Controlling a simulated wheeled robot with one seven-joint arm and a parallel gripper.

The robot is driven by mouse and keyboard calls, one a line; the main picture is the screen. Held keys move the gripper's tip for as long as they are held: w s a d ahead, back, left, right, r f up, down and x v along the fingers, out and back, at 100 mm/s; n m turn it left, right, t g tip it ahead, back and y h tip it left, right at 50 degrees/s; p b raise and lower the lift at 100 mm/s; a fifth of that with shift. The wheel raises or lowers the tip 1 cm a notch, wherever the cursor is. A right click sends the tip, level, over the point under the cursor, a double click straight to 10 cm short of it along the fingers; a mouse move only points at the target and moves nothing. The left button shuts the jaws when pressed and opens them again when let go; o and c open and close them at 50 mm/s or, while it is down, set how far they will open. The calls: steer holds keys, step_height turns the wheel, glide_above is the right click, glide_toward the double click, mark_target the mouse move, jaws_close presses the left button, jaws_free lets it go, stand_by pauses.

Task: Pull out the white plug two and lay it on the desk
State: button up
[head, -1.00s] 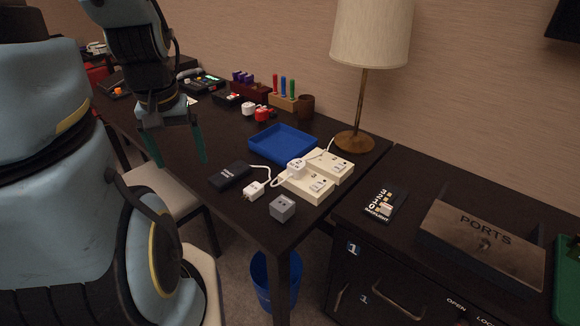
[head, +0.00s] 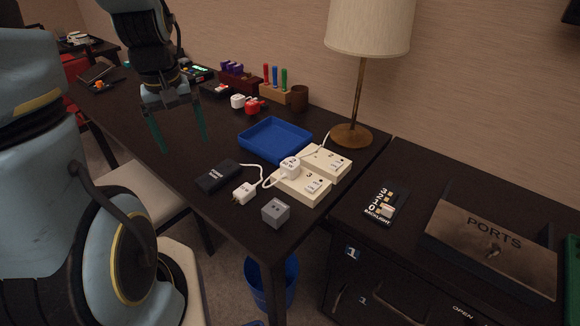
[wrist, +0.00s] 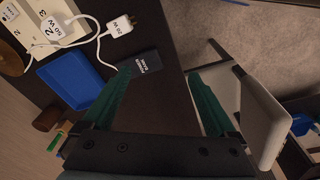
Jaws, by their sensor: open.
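The white plug two (head: 290,167) sits in the nearer cream socket box (head: 303,189) on the dark desk (head: 185,150), with a white cable attached.
A blue tray (head: 274,137) lies behind the plug. A black power bank (head: 217,175), a grey cube (head: 275,212) and another socket box (head: 327,163) are close by. A lamp (head: 352,134) stands behind. Bare desk lies left of the tray.

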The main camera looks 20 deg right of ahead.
steer(key=w+d+f+n, duration=0.1)
steer(key=d, duration=0.5)
steer(key=w+d+f+n, duration=0.1)
steer(key=w+d+f, duration=0.1)
steer(key=d, duration=0.3)
steer(key=n+g, duration=0.1)
steer(key=n, duration=0.2)
glide_above(291, 163)
steer(key=f, duration=0.3)
steer(key=shift+w+a+f+p, duration=0.25)
steer(key=shift+w+a+p, duration=0.05)
steer(key=shift+a+p, duration=0.1)
steer(key=shift+s+d+f, duration=0.15)
steer(key=shift+d, duration=0.35)
steer(key=shift+f, duration=0.15)
step_height(291, 163, down, 9)
steer(key=b, duration=0.6)
steer(key=shift+a+r, duration=0.1)
steer(key=shift+r, duration=0.1)
